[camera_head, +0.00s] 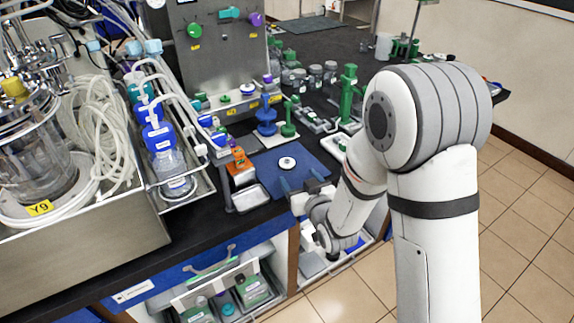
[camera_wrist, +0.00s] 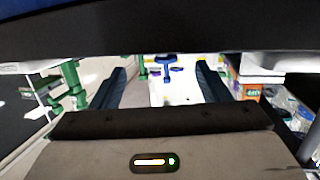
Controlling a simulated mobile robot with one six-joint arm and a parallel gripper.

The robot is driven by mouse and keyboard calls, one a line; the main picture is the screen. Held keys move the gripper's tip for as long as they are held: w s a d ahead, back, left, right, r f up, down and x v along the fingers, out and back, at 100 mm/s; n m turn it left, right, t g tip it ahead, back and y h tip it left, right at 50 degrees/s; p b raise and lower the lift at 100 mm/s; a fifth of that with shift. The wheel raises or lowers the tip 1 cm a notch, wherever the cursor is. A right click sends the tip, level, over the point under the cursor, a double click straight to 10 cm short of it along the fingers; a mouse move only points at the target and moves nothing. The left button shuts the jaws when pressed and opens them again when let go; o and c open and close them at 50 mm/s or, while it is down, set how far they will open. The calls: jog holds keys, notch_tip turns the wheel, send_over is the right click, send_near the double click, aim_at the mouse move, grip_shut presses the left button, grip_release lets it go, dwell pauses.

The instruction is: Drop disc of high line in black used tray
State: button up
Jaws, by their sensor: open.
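A small round white disc (camera_head: 287,163) with a dark centre lies on a blue mat (camera_head: 309,156) on the black bench. I cannot tell from its look whether it is the high line's disc. My gripper (camera_head: 300,181) is open over the mat's front edge, just nearer than the disc, with nothing visible between its dark blue fingers. The open fingers (camera_wrist: 161,84) also show in the wrist view, where I cannot make out the disc. I cannot pick out a black used tray with certainty.
An open drawer (camera_head: 222,293) with containers is below.

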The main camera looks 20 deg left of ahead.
aim_at(288, 163)
jog(key=shift+w+a, duration=0.1)
jog(key=shift+a, duration=0.25)
jog(key=p+x, duration=0.1)
jog(key=x, duration=0.6)
jog(key=shift+w+p, duration=0.2)
jog(key=shift+p, duration=0.15)
jog(key=c, duration=1.1)
jog(key=shift+r, duration=0.1)
